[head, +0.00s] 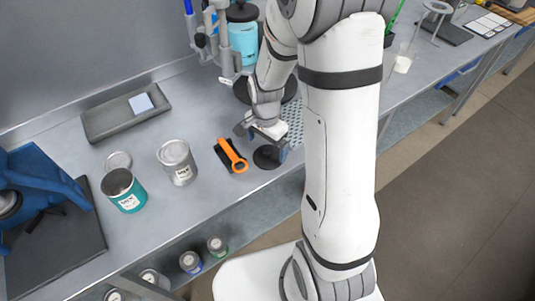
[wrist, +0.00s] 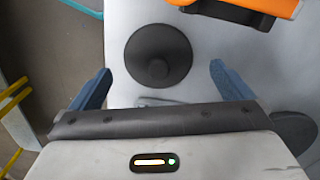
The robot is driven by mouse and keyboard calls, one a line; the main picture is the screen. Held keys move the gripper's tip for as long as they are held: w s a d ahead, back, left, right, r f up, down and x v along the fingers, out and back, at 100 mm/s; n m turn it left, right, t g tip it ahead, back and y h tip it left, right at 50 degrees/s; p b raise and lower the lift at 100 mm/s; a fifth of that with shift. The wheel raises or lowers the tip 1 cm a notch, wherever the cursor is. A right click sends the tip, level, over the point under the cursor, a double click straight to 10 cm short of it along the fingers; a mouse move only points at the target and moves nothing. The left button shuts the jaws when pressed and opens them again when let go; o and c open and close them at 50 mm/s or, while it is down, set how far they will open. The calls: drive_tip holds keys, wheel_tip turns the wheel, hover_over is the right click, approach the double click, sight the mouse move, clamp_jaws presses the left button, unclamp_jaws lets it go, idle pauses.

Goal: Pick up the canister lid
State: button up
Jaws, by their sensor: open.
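A dark round lid with a small knob in its middle, which I take for the canister lid (head: 268,158), lies flat on the grey bench near its front edge. In the wrist view the lid (wrist: 158,52) shows whole, ahead of the jaws. My gripper (head: 262,144) is just above and behind the lid, tilted down. In the wrist view my gripper (wrist: 160,74) has its two blue fingers wide apart, one on each side of the lid's near rim, with nothing between them. Contact with the lid cannot be made out.
An orange tool (head: 232,155) on a black base lies just left of the lid. A blue vessel (head: 243,40) on a stand is behind. A grey tray (head: 126,112) lies at back left.

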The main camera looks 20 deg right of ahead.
sight(268, 151)
drive_tip(key=shift+d+f+p, duration=0.15)
drive_tip(key=shift+d+f, duration=0.05)
drive_tip(key=shift+f, duration=0.75)
drive_tip(key=shift+d+f+p, duration=0.15)
drive_tip(key=shift+f, duration=0.8)
drive_tip(key=c, duration=0.8)
